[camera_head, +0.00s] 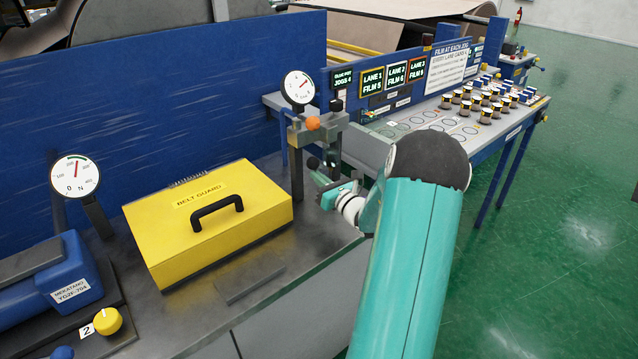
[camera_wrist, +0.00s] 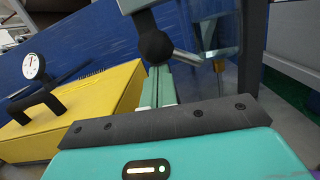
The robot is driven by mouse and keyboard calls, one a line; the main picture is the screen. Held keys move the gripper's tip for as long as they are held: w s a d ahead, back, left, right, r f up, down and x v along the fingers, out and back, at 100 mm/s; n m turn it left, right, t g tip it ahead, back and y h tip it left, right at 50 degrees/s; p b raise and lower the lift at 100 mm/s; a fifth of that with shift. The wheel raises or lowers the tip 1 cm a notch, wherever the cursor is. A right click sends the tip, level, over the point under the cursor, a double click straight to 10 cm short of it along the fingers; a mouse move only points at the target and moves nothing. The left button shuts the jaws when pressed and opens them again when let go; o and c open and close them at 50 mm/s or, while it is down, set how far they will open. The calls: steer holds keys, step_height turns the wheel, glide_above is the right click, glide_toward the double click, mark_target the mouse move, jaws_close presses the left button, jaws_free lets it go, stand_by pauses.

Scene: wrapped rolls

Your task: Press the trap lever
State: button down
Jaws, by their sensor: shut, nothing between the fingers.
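The likely trap lever is a rod with a black ball knob (camera_head: 313,163) on the grey post stand under the right-hand dial gauge. In the wrist view the black ball (camera_wrist: 155,47) sits just beyond my fingertips, with a metal rod running off to its right. My gripper (camera_head: 330,184) is at the stand, close to the knob. In the wrist view its two fingers (camera_wrist: 158,88) are together with nothing held. I cannot tell whether the fingertips touch the ball. My teal arm hides part of the bench behind it.
A yellow belt guard box (camera_head: 240,225) with a black handle stands left of the stand. The right dial gauge (camera_head: 298,88) and an orange knob (camera_head: 313,123) are above. A blue panel (camera_head: 150,90) runs behind. Several small jars (camera_head: 485,100) stand on the right table.

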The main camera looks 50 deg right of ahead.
mark_target(318, 165)
steer(key=r+m, duration=0.2)
steer(key=m, duration=0.1)
steer(key=shift+d+r+m+h, duration=0.15)
steer(key=shift+d+m+h, duration=0.15)
steer(key=shift+d, duration=0.1)
steer(key=shift+r, duration=0.1)
stand_by(0.4)
steer(key=shift+s, duration=0.1)
